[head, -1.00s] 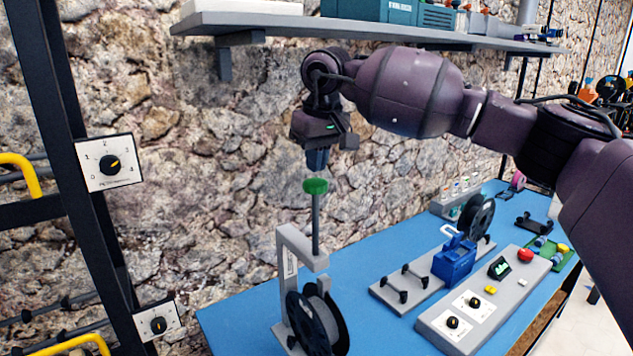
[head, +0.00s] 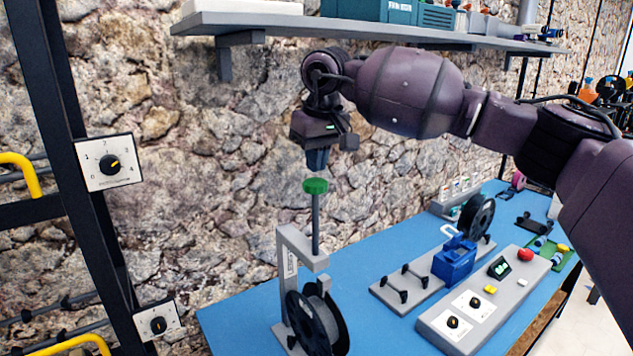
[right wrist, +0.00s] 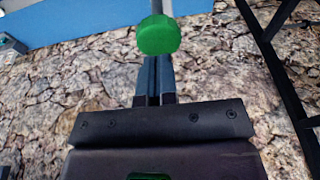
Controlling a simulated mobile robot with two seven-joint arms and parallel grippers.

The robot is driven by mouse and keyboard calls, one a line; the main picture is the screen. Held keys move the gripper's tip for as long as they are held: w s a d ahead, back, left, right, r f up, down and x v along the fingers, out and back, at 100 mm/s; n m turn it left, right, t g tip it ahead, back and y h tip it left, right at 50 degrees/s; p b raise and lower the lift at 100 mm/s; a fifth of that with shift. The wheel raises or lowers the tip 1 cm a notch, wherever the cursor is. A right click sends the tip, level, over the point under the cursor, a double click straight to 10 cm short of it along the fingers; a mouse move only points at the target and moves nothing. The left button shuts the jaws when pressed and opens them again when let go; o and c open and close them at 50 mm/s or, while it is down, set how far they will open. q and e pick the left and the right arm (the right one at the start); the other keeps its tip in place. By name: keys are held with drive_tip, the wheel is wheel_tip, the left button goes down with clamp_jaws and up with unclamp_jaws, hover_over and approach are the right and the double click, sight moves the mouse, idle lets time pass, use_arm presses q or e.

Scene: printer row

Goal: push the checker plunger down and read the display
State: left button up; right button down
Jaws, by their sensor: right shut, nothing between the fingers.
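The checker is a grey frame (head: 287,243) standing on the blue bench, with a tall plunger rod (head: 316,222) topped by a green knob (head: 315,186). The plunger stands raised, and a black spool (head: 318,322) sits in the frame below it. My right gripper (head: 317,168) is shut and empty, pointing down just above the green knob. In the right wrist view the shut fingers (right wrist: 154,75) point toward the green knob (right wrist: 158,36); a small gap seems to lie between them. A small dark display (head: 499,267) with green marks is on a grey panel; its reading is too small to tell. My left gripper is not seen.
A blue box (head: 454,260) sits on a grey plate with pegs. A shelf (head: 380,35) hangs above my right arm. A black rack (head: 62,130) with dials stands at the left.

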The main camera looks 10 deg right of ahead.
sight(317, 182)
drive_tip(key=shift+s+b+x, duration=0.15)
drive_tip(key=shift+b+x, duration=0.25)
drive_tip(key=shift+x, duration=0.45)
drive_tip(key=shift+s+b+x, duration=0.15)
drive_tip(key=shift+b+x, duration=0.25)
drive_tip(key=shift+x, duration=0.4)
drive_tip(key=shift+d+f+b, duration=0.15)
drive_tip(key=shift+f+b, duration=0.6)
drive_tip(key=shift+f, duration=0.75)
drive_tip(key=shift+s+b+x, duration=0.15)
drive_tip(key=shift+b+x, duration=0.3)
drive_tip(key=shift+x, duration=0.35)
drive_tip(key=shift+s+b+x, duration=0.15)
drive_tip(key=shift+b+x, duration=0.3)
drive_tip(key=shift+x, duration=0.4)
drive_tip(key=shift+d+f+b, duration=0.15)
drive_tip(key=shift+f+b, duration=0.55)
drive_tip(key=shift+f, duration=0.65)
drive_tip(key=shift+b+x, duration=0.4)
drive_tip(key=shift+x, duration=0.45)
drive_tip(key=shift+s, duration=0.2)
